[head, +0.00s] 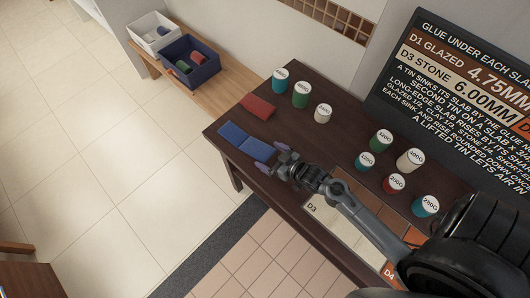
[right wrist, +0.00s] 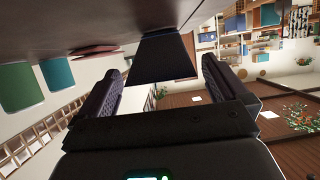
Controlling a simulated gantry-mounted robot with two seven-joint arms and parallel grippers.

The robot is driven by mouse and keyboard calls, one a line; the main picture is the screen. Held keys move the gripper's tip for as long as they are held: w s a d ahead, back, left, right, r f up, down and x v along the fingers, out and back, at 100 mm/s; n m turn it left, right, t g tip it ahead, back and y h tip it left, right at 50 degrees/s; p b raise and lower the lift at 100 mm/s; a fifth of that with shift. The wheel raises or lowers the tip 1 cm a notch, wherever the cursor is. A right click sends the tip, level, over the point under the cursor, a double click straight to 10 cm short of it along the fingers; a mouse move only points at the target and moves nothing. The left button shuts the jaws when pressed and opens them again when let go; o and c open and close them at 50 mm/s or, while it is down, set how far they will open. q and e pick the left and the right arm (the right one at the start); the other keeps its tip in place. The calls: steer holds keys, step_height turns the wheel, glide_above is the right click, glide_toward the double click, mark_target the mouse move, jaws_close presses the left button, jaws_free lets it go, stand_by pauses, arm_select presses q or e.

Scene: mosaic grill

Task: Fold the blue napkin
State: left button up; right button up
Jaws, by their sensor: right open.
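The blue napkin (head: 233,133) lies near the left end of the dark table, with a crease line across its middle. My right gripper (head: 273,159) is at the napkin's right end, by the table's front edge, with its jaws apart. In the right wrist view the two fingers of the right gripper (right wrist: 160,66) stand on either side of a dark blue flap (right wrist: 165,55), which looks like the napkin's near end. I cannot tell whether the fingers touch it. My left gripper is not in view.
A folded red cloth (head: 258,106) lies behind the napkin. Several labelled tins, such as a green one (head: 301,95), stand further back and right. A dark sign (head: 450,80) stands behind. A side bench holds a blue bin (head: 190,65) and a white bin (head: 152,32).

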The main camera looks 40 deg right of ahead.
mark_target(257, 149)
steer(key=shift+x, duration=1.45)
steer(key=shift+c, duration=0.3)
